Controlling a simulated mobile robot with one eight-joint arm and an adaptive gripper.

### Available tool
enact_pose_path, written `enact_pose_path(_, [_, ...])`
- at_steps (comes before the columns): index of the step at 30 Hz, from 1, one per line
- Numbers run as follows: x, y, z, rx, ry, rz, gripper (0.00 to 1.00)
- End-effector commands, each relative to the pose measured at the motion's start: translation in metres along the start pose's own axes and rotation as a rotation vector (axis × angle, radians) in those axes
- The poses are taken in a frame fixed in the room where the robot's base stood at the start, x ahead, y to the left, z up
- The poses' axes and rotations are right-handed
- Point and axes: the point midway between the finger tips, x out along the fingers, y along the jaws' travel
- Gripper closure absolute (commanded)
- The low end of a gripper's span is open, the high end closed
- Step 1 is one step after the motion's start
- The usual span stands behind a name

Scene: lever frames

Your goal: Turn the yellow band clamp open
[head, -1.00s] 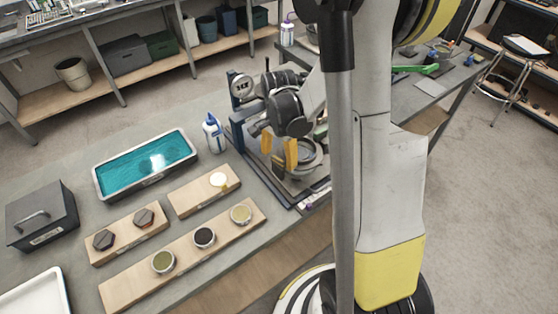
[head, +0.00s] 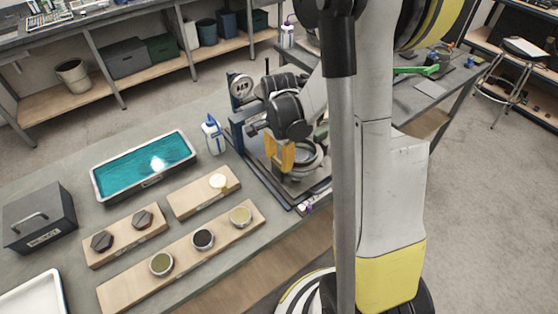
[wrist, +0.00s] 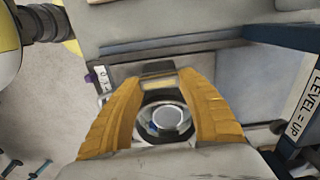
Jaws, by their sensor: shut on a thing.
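My gripper (head: 279,160) has two yellow fingers and reaches down at the fixture on the bench, beside a round metal pot (head: 309,157). In the wrist view the fingers of my gripper (wrist: 160,86) come in from both sides and are shut on a pale yellow bar, which I take for the yellow band clamp (wrist: 158,84). Behind the bar, nearer my wrist, is a dark ring with a pale round disc (wrist: 167,118) in it. The rest of the clamp is hidden by the fingers, and in the head view I cannot make it out.
A white bottle (head: 213,134), a teal-filled tray (head: 143,183) and wooden boards with small pots (head: 190,265) lie left of the fixture. A gauge (head: 240,88) stands behind.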

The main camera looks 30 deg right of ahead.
Motion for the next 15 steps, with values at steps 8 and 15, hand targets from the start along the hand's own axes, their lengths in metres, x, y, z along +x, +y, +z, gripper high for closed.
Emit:
enact_pose_path(8, [0.0004,0.0008,0.0005,0.074,0.0,0.001,0.85])
enact_pose_path(15, [0.0004,0.0008,0.0004,0.073,0.0,0.001,0.32])
